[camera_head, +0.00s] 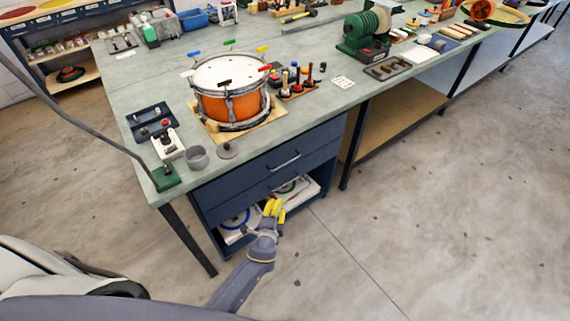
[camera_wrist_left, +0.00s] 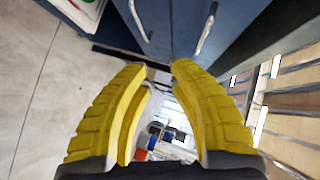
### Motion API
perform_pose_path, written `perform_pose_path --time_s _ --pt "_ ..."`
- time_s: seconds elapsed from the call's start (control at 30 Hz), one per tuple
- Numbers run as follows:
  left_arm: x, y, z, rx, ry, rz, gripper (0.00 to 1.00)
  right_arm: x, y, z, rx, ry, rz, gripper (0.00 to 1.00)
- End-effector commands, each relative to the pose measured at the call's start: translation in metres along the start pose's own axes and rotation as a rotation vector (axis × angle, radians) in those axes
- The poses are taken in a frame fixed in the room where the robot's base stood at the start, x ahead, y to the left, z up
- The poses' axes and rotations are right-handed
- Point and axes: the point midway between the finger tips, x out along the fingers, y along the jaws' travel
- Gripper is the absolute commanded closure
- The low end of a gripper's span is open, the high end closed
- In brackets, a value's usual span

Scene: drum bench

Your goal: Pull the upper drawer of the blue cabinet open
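The blue cabinet (camera_head: 210,196) is under the near end of the workbench, with two drawers above an open shelf. The upper drawer (camera_head: 252,170) looks shut, with a silver bar handle (camera_head: 284,163) on its front. In the left wrist view the two handles show beyond the fingers: the upper drawer's handle (camera_wrist_left: 206,30) at right and the lower drawer's handle (camera_wrist_left: 138,22) at left. My left gripper (camera_head: 274,206) has yellow fingers, spread apart and empty (camera_wrist_left: 160,78). It is in front of the cabinet, below the upper handle and apart from it. My right gripper is not in view.
The bench top (camera_head: 315,105) carries an orange drum (camera_head: 232,104), a grey cup (camera_head: 197,157) and a green grinder-like machine (camera_head: 364,38). A dark bench leg (camera_head: 188,240) stands left of the cabinet. The floor (camera_head: 420,220) to the right is clear.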

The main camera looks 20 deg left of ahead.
Motion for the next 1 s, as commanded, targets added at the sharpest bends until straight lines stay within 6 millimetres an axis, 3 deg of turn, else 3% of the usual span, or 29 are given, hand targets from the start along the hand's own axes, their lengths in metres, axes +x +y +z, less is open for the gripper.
perform_pose_path --time_s 0.1,0.23,0.4,0.57,1.0 --pt "-0.002 -0.039 -0.011 0.065 0.009 -0.094 0.8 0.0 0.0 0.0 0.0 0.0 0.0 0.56" --pt "-0.004 -0.06 -0.015 0.109 0.006 -0.152 0.8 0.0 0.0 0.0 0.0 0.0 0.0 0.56" --pt "0.0 -0.064 -0.014 0.109 -0.002 -0.165 0.8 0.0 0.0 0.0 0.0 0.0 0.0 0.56" --pt "0.017 -0.067 -0.014 0.105 -0.002 -0.165 0.8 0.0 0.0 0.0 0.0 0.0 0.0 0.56" --pt "0.093 -0.079 -0.014 0.108 -0.001 -0.163 0.8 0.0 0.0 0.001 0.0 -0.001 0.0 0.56"
